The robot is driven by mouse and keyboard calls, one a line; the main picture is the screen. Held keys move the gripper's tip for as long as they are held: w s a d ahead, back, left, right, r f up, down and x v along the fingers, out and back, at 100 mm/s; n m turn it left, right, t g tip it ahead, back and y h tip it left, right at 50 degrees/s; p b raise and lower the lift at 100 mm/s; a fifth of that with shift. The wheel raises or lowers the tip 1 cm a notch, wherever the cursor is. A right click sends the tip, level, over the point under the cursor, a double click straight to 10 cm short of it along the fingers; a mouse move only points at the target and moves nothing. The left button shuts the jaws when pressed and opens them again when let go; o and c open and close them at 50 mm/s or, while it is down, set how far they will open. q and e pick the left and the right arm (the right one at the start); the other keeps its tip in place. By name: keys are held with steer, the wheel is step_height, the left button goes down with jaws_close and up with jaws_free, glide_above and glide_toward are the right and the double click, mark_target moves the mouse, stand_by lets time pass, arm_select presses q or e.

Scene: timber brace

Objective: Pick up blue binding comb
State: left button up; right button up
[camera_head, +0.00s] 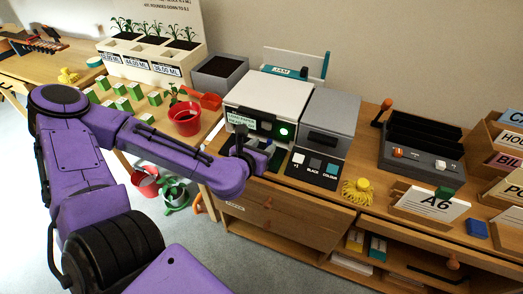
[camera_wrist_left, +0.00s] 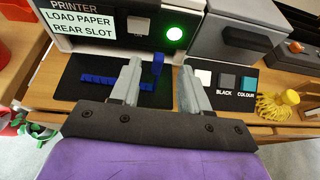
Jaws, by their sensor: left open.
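The blue binding comb (camera_wrist_left: 112,82) lies flat on a black mat in front of the printer in the left wrist view. A short upright blue piece (camera_wrist_left: 157,64) stands near its right end; I cannot tell whether it is joined to the comb. My left gripper (camera_wrist_left: 160,80) is open, its two grey fingers apart and pointing towards the printer. Its left finger overlaps the comb in the picture, and nothing is clearly held. In the head view my left gripper (camera_head: 262,148) is in front of the printer, and the arm hides part of the mat. My right gripper is not in view.
The white printer (camera_head: 265,103) with a lit green button stands close behind the gripper. A grey machine (camera_head: 330,118) is to its right. A red pot (camera_head: 185,118) stands left.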

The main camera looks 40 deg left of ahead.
mark_target(269, 143)
arm_select(q)
steer(key=x, duration=0.2)
steer(key=shift+w+f+b, duration=0.3)
steer(key=shift+w, duration=0.05)
steer(key=x, duration=0.5)
steer(key=shift+w+a+f, duration=0.1)
steer(key=shift+f, duration=0.1)
jaws_close()
